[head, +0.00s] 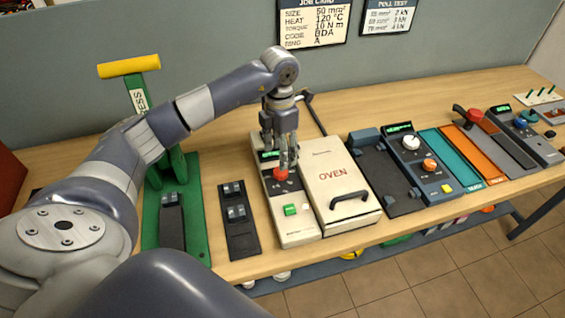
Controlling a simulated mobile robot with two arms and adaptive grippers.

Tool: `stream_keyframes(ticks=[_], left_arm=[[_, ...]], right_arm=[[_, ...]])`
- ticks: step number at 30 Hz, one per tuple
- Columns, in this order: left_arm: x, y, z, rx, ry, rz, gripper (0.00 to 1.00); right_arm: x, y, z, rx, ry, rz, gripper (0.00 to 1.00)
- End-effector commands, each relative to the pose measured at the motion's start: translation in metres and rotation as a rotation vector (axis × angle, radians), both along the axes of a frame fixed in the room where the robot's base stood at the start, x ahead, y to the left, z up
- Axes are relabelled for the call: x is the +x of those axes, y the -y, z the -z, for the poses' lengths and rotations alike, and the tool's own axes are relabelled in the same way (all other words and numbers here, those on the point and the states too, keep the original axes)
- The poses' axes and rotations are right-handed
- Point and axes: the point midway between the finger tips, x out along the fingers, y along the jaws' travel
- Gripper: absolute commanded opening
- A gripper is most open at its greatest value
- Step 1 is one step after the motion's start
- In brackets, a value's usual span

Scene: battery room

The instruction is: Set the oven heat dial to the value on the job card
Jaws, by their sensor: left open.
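The oven (345,197) is a cream box with a red OVEN label and a black handle, standing on the bench. Its control panel (297,226) on the left side carries a small green display, a red dial (281,174) and a green button (290,210). My left gripper (284,165) is open and points down over the red dial, its fingertips at the dial. I cannot tell if they touch it. The fingers partly hide the dial and the display. The job card (314,20) on the back wall reads HEAT 120 °C. My right gripper is not in view.
A green press (190,222) with a yellow handle stands left of the oven. A black fixture (238,222) sits between them. Right of the oven is a dark unit with knobs (420,165), then teal and orange mats. A pull test card (389,16) hangs on the wall.

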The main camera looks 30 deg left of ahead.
Motion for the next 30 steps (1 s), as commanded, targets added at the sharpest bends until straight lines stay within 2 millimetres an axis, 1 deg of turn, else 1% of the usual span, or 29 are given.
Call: stream_keyframes(ticks=[1, 5, 7, 10, 13, 17, 19, 23, 26, 27, 29, 30], left_arm=[[-0.002, 0.001, 0.009, -0.001, -0.006, 0.000, 0.54], [-0.001, 0.001, 0.033, -0.001, -0.005, 0.000, 0.54], [-0.001, 0.000, 0.045, 0.001, -0.004, 0.001, 0.54], [-0.001, 0.001, 0.058, -0.001, -0.003, 0.000, 0.54], [0.000, 0.000, 0.066, 0.001, -0.002, 0.000, 0.54], [0.000, 0.000, 0.070, 0.000, 0.000, 0.001, 0.54], [0.000, 0.000, 0.070, 0.001, 0.000, 0.001, 0.54], [0.000, 0.000, 0.070, 0.001, 0.000, 0.001, 0.54], [0.000, 0.000, 0.070, 0.001, 0.000, 0.001, 0.33], [0.000, 0.000, 0.070, 0.001, 0.000, 0.001, 0.24], [0.000, 0.000, 0.070, 0.001, 0.000, 0.001, 0.11], [0.000, 0.000, 0.070, 0.001, 0.000, 0.001, 0.10]], right_arm=[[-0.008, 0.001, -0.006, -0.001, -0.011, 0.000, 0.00], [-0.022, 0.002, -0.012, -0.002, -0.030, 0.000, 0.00], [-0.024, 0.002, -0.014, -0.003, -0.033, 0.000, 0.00], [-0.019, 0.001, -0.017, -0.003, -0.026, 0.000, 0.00], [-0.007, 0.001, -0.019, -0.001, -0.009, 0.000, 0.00], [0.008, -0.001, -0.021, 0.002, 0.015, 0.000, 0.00], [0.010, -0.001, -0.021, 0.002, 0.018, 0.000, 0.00], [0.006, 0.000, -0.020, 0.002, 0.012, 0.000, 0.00], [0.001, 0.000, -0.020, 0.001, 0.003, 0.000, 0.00], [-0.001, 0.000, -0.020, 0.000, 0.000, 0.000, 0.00], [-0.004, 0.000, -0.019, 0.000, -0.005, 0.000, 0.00], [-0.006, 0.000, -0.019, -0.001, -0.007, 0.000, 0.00]])
